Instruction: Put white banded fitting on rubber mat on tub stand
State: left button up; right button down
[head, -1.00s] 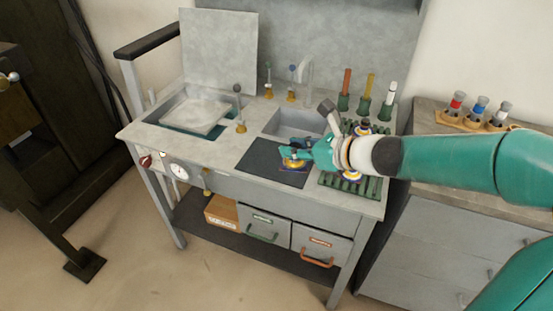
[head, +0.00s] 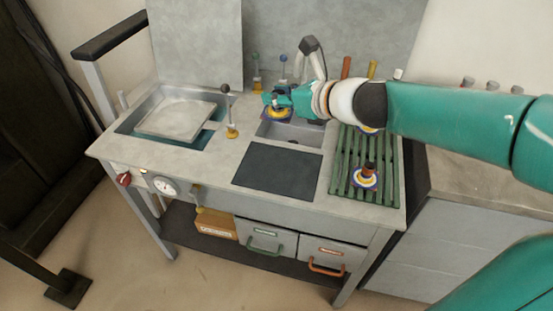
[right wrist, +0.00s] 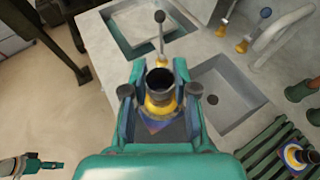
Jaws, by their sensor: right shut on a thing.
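My right gripper (head: 276,101) is shut on a fitting (head: 279,115) with a dark upper tube, a yellow collar and a blue base. It holds it upright over the back sink area. In the right wrist view the fitting (right wrist: 160,101) sits between the fingers; I cannot make out a white band there. The dark rubber mat (head: 278,172) lies bare in front of the sink. The left tub (head: 211,139) holds a grey plate (head: 176,117), perhaps the tub stand. What looks like my left gripper (right wrist: 42,164) shows small at lower left in the right wrist view; its jaws are unclear.
A green slatted rack (head: 388,180) at the right holds a similar fitting (head: 365,177), and another is partly hidden by my arm. A lever with a dark knob (head: 225,90) stands between tub and sink (head: 306,135). Knobbed valves and a tap stand behind.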

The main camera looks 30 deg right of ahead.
notch_tip(320, 180, down, 18)
jog(key=b, duration=1.3)
jog(key=shift+d+f+b, duration=0.15)
jog(key=shift+b, duration=0.15)
jog(key=shift+s, duration=0.1)
jog(key=c, duration=0.9)
grip_release()
jog(key=shift+s+d+r+p, duration=0.15)
jog(key=shift+s+r+p, duration=0.25)
jog(key=shift+s, duration=0.05)
jog(key=p+v, duration=0.4)
jog(key=v, duration=0.6)
jog(key=shift+r, duration=0.1)
jog(key=shift+s, duration=0.45)
